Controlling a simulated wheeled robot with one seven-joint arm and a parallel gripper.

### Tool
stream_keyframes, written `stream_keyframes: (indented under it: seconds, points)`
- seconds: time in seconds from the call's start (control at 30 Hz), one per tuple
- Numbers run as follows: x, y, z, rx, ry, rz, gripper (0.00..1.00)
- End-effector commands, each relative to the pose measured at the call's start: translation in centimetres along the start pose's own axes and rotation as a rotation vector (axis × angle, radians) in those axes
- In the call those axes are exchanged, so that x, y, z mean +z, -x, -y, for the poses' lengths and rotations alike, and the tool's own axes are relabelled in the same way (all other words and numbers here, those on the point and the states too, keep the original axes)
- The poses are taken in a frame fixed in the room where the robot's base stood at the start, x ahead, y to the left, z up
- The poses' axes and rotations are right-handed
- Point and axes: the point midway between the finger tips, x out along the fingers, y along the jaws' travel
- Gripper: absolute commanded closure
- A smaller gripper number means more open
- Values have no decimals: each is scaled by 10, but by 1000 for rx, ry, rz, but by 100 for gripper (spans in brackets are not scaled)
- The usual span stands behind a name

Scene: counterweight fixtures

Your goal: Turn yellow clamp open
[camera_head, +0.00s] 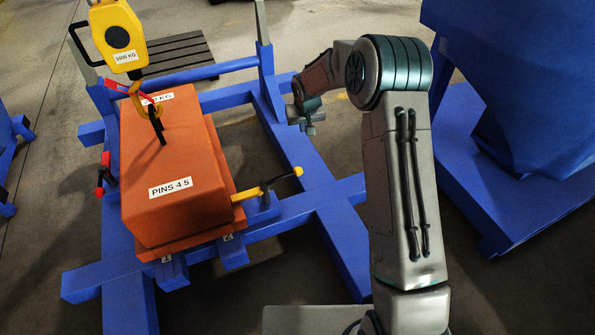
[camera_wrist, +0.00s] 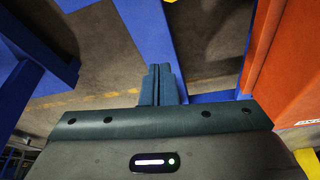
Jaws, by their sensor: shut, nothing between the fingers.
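The yellow clamp (camera_head: 247,195) sits on the blue frame at the right side of the orange counterweight block (camera_head: 205,218). Its yellow bar touches or nearly touches the block's lower edge. Its dark lever reaches up and right to a yellow tip. My gripper (camera_head: 311,122) is beyond the clamp, above the frame's right beam, apart from the clamp. In the wrist view my gripper (camera_wrist: 162,73) is shut and empty, with the orange block (camera_wrist: 290,70) to its right. A yellow patch at the lower right there cannot be identified for sure.
A yellow hoist head (camera_head: 113,32) with a hook hangs over the block. A red-ended clamp (camera_head: 103,174) is on the block's left. The blue frame (camera_head: 345,240) surrounds the block, with an upright post (camera_head: 266,75) near my wrist. Another blue structure (camera_head: 520,90) stands at right.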

Motion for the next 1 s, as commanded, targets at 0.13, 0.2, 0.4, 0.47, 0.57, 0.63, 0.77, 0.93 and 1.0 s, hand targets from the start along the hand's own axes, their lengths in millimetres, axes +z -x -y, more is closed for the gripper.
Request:
stream_keyframes:
  seconds: [0.13,0.2,0.4,0.47,0.57,0.63,0.77,0.93,1.0]
  points:
    - [1,-65,13,-22,-1,-7,100]
    - [0,-79,16,-28,-2,-11,100]
    - [0,-100,20,-34,-3,-13,100]
    - [0,-107,20,-34,-3,-13,100]
    - [1,-126,20,-35,-4,-12,100]
    - [1,-141,21,-35,-4,-11,100]
    - [1,-168,22,-35,-4,-12,100]
    - [1,-195,22,-33,-3,-13,100]
    - [8,-189,22,-33,-2,-13,100]
